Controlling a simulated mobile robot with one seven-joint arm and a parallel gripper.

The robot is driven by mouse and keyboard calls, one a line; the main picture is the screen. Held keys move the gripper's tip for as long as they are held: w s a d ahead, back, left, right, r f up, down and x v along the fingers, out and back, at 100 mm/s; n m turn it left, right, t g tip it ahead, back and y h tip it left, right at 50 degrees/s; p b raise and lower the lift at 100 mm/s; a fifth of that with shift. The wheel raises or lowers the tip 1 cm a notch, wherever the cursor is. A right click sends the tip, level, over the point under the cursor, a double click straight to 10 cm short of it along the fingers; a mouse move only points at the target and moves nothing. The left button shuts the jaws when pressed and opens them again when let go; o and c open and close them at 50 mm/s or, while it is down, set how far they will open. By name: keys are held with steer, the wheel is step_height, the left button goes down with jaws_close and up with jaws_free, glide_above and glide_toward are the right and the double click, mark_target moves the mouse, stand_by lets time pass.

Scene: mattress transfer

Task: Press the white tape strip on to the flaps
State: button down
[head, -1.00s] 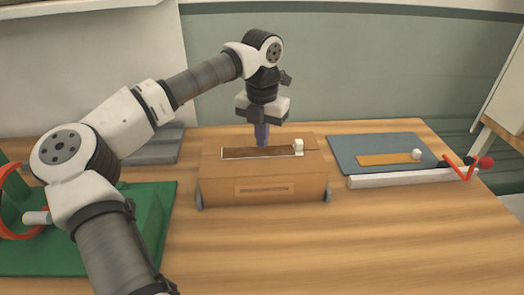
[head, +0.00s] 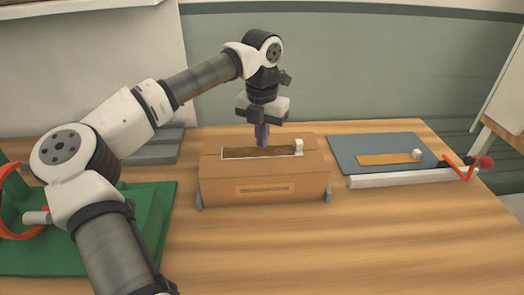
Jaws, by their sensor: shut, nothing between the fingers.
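A brown cardboard box (head: 262,182) stands on the wooden table. On its top lies a long strip, brown in the middle with a white edge (head: 225,156). A small white block (head: 298,147) sits at the strip's right end. My gripper (head: 262,142) points straight down over the middle of the strip, its purple-grey fingers shut and empty. The fingertips are at or very near the strip; I cannot tell whether they touch. The box flaps under the strip are mostly hidden.
To the right, a blue-grey board (head: 372,147) holds an orange-brown strip (head: 388,159) with a white block. A white bar with a red-knobbed lever (head: 487,162) lies in front. A green fixture (head: 150,220) stands left. Bare table (head: 370,240) lies in front of the box.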

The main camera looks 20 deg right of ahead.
steer(key=shift+f+b, duration=0.5)
steer(key=shift+f, duration=0.35)
steer(key=shift+r, duration=0.15)
stand_by(0.6)
step_height(320, 180, up, 7)
steer(key=p, duration=0.5)
steer(key=shift+s+f, duration=0.1)
steer(key=shift+f, duration=0.1)
stand_by(0.5)
